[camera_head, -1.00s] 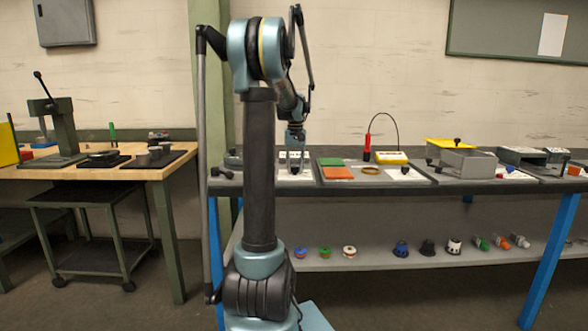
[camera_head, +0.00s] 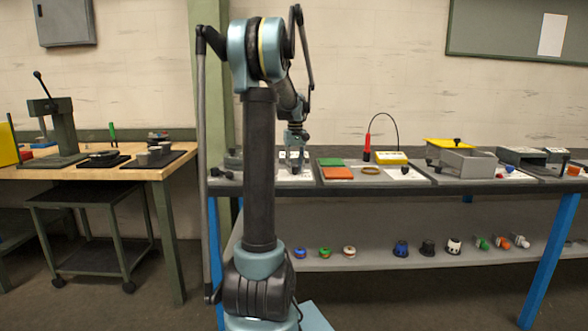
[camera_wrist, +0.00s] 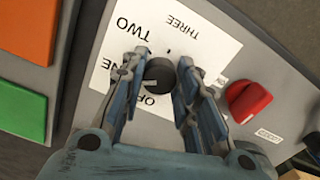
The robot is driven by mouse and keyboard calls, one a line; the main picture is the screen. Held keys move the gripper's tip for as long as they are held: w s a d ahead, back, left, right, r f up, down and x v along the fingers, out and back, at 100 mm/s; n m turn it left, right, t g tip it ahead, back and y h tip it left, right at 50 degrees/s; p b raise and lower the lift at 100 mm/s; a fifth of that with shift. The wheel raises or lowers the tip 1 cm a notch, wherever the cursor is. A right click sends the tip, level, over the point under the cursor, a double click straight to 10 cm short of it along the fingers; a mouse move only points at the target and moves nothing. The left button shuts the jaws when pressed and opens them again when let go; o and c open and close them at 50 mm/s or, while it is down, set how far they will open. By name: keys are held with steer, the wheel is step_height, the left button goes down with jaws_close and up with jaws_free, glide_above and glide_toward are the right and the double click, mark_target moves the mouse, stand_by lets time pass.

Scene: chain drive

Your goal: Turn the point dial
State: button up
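The point dial is a round black knob (camera_wrist: 160,75) on a white plate (camera_wrist: 212,48) printed OFF, ONE, TWO and THREE. A small dark mark shows near its upper edge in the wrist view. My gripper (camera_wrist: 163,66) has one finger on each side of the knob, very close to it. I cannot tell whether the fingers touch it. In the head view my gripper (camera_head: 295,163) points down at the bench's left part, over the white plate. The dial cannot be made out there.
A red knob (camera_wrist: 248,100) stands right beside the plate in the wrist view. Orange (camera_wrist: 25,28) and green (camera_wrist: 22,112) blocks lie at left. In the head view a red-handled probe (camera_head: 366,150) and grey box (camera_head: 467,163) stand farther right on the bench.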

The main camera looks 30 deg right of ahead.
steer(key=o, duration=0.4)
steer(key=shift+o, duration=0.2)
step_height(320, 180, up, 12)
stand_by(0.4)
steer(key=shift+w+f, duration=0.1)
